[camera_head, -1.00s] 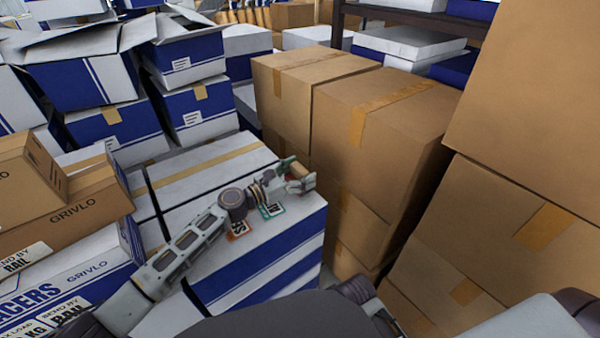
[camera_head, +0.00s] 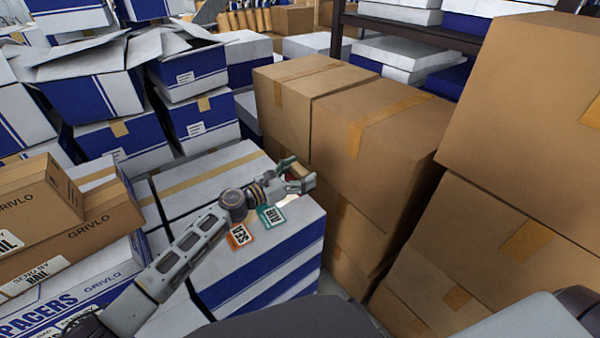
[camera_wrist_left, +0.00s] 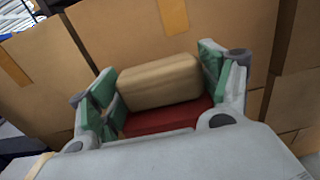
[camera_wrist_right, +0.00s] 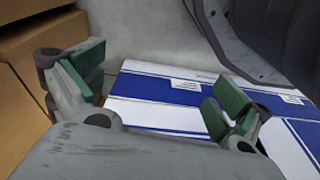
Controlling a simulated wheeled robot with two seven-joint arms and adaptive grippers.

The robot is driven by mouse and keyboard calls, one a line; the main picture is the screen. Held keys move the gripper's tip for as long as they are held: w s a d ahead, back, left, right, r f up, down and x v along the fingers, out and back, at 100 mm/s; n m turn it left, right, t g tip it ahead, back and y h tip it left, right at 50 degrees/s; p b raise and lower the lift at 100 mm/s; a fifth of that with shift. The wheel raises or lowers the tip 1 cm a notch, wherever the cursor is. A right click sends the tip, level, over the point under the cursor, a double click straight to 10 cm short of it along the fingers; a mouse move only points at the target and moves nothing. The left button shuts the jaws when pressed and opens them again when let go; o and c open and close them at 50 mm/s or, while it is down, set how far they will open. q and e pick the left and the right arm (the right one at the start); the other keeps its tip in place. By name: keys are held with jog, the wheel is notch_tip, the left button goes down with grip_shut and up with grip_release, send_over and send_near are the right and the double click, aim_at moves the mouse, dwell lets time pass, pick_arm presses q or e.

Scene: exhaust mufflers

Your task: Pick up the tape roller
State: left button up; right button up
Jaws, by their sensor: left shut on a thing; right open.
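The tape roller, a tan roll (camera_wrist_left: 158,82) on a red body (camera_wrist_left: 168,116), sits between the green-padded fingers of my left gripper (camera_wrist_left: 158,88) in the left wrist view. The gripper is shut on it. In the head view my left gripper (camera_head: 300,181) is over the far right part of a white and blue box top, near brown cartons; the roller is mostly hidden there by the fingers. My right gripper (camera_wrist_right: 158,82) is open and empty in the right wrist view, with white and blue boxes beyond its fingers.
An orange SEA card (camera_head: 240,236) and a teal AIR card (camera_head: 271,215) lie on the white and blue box (camera_head: 285,255). Stacked brown cartons (camera_head: 375,150) stand close on the right. GRIVLO boxes (camera_head: 75,235) are stacked at the left.

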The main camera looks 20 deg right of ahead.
aim_at(300, 167)
pick_arm(q)
notch_tip(300, 167, up, 3)
jog(key=p, duration=0.2)
jog(key=shift+f+p, duration=0.1)
jog(key=shift+p, duration=0.3)
jog(key=shift+r+p, duration=0.3)
pick_arm(e)
jog(key=s+d+f, duration=0.3)
jog(key=d+f, duration=0.1)
jog(key=f, duration=0.5)
jog(key=shift+s+f+t, duration=0.15)
jog(key=shift+s+t, duration=0.15)
jog(key=shift+s, duration=0.05)
